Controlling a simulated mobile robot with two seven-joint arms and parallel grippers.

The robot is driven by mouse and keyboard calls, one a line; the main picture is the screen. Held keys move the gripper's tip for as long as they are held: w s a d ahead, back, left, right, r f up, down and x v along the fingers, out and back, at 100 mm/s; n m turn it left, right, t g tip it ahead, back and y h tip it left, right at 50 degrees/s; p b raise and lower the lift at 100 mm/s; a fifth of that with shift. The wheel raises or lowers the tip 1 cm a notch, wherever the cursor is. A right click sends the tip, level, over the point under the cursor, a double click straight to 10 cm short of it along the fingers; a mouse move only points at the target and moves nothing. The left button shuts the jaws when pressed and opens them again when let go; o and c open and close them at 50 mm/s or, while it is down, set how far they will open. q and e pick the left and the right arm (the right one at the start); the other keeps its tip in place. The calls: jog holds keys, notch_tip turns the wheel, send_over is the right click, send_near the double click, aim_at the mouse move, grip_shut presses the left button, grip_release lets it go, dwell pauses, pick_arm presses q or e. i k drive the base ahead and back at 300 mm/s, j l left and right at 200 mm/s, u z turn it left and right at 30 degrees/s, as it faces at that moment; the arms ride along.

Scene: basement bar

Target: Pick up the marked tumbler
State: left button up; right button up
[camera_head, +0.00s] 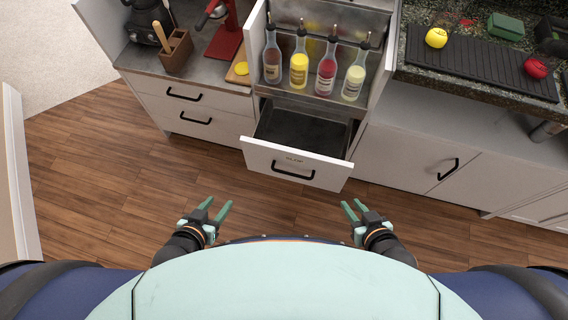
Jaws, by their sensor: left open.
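I cannot make out a tumbler, marked or otherwise, in the head view. My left gripper (215,206) is open and empty over the wood floor, left of the open drawer. My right gripper (353,206) is also open and empty, in front of the drawer's right end. Both grippers are apart from the cabinets and touch nothing. The visible part of the drawer's inside looks dark and empty.
The pulled-out drawer (294,168) juts toward me. Above it stand several pourer bottles (299,65) in a row. A red machine (226,36) and wooden holder (176,50) are left. A yellow apple (436,37) and red apple (536,68) lie right. The floor (110,185) is clear.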

aim_at(543, 61)
jog(key=z, duration=1.55)
